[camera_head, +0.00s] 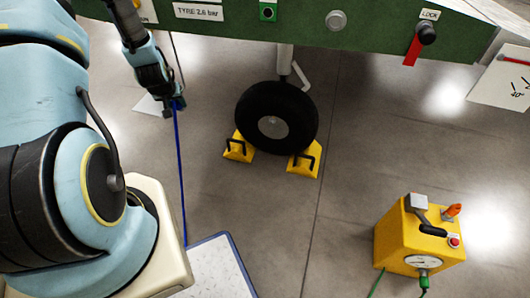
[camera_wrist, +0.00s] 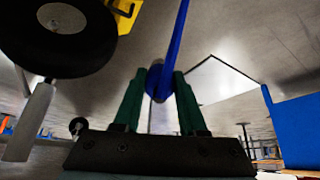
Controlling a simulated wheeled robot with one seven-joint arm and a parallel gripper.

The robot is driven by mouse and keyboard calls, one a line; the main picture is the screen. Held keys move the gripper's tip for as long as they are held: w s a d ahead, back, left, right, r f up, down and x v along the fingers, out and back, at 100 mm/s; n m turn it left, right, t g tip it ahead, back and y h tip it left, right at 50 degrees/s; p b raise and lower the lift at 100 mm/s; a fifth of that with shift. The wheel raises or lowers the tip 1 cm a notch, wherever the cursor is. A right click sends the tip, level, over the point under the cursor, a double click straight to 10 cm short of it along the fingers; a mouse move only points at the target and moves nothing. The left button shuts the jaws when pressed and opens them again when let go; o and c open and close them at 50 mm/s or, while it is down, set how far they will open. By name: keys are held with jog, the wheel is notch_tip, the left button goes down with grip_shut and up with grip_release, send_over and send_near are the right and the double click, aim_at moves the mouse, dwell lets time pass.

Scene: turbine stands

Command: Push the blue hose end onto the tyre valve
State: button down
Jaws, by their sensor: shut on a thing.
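My gripper (camera_head: 172,106) is shut on the blue hose end (camera_wrist: 158,82), which sits between its green fingers in the wrist view. The blue hose (camera_head: 180,170) hangs down from the gripper in the head view. The black tyre (camera_head: 300,105) with a grey hub (camera_head: 273,127) is to the right of the gripper, clearly apart from it. The tyre (camera_wrist: 58,55) also fills the upper left of the wrist view. I cannot make out the tyre valve in either view.
Yellow chocks (camera_head: 237,149) (camera_head: 304,162) stand against the tyre at both sides. A green body (camera_head: 300,35) with a red lock lever (camera_head: 412,50) hangs above. A yellow gauge box (camera_head: 420,238) stands at lower right. Bare floor lies between gripper and tyre.

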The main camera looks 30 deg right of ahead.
jog(key=s+d+f+m+t+h+b, duration=0.25)
jog(key=d+f+t+h+b, duration=0.2)
jog(key=d+f+b, duration=1.2)
jog(key=s+d+f+m+t+h+b, duration=0.25)
jog(key=d+f+h+b, duration=0.35)
jog(key=d+f+b, duration=1.05)
jog(key=shift+w+d+r+b, duration=0.3)
jog(key=shift+w+r+b, duration=0.6)
jog(key=shift+r+b, duration=0.15)
jog(key=shift+w+d+r+b, duration=0.25)
jog(key=shift+w+r+b, duration=0.65)
jog(key=shift+r+b, duration=0.1)
jog(key=shift+f, duration=0.15)
jog(key=shift+x, duration=0.9)
jog(key=shift+w+d+b, duration=0.2)
jog(key=shift+w+b, duration=0.05)
jog(key=shift+b, duration=0.1)
jog(key=shift+w+d, duration=0.1)
